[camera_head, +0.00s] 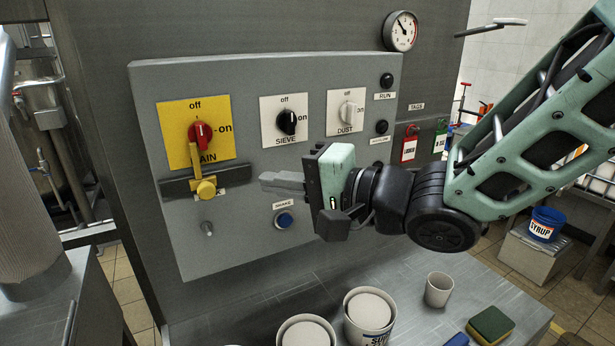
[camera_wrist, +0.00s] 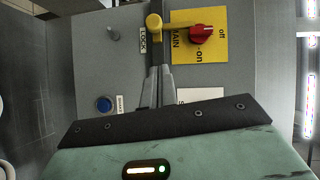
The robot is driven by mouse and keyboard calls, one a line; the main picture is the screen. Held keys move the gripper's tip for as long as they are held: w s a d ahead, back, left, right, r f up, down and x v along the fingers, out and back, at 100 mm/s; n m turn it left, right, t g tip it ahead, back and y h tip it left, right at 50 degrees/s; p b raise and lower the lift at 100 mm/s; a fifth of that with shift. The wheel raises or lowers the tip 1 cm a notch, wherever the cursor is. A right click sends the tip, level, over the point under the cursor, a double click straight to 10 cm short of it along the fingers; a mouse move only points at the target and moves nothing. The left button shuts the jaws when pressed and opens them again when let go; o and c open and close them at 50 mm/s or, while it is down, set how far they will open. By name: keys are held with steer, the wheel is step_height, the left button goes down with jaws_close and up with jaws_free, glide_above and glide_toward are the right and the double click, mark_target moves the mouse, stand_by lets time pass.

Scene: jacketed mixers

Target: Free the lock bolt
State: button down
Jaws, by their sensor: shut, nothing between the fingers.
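The lock bolt (camera_head: 206,189) is yellow, with a round knob in front of a dark horizontal bar (camera_head: 235,174). A yellow arm runs from it up to the red MAIN switch knob (camera_head: 200,133) on a yellow plate (camera_head: 170,117). The bolt's knob also shows at the top of the wrist view (camera_wrist: 154,22), beside a LOCK label (camera_wrist: 143,42). My gripper (camera_head: 263,181) is shut and empty, to the right of the bolt and apart from it. In the wrist view, the fingertips (camera_wrist: 157,72) point toward the bolt's knob along the dark bar.
The grey panel also carries a SIEVE switch (camera_head: 288,122), a DUST switch (camera_head: 347,111), a blue SHAKE button (camera_head: 284,220) and a bare grey peg (camera_head: 207,228). Below, a bench holds white tubs (camera_head: 369,310), a cup (camera_head: 438,289) and a sponge (camera_head: 490,325).

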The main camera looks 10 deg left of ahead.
mark_target(205, 196)
steer(key=shift+s+a+f+p, duration=0.15)
steer(key=shift+a+p, duration=0.2)
steer(key=shift+a, duration=0.65)
steer(key=shift+s+a+f+p, duration=0.1)
steer(key=shift+a+p, duration=0.25)
steer(key=shift+a, duration=0.6)
steer(key=shift+s+a+f+p, duration=0.15)
steer(key=shift+a+p, duration=0.2)
steer(key=shift+a, duration=0.65)
steer(key=s+a, duration=0.1)
steer(key=s+a+b, duration=0.1)
steer(key=a, duration=0.1)
steer(key=shift+s+a, duration=0.1)
steer(key=shift+a, duration=0.1)
steer(key=shift+s, duration=0.15)
steer(key=shift+a, duration=0.1)
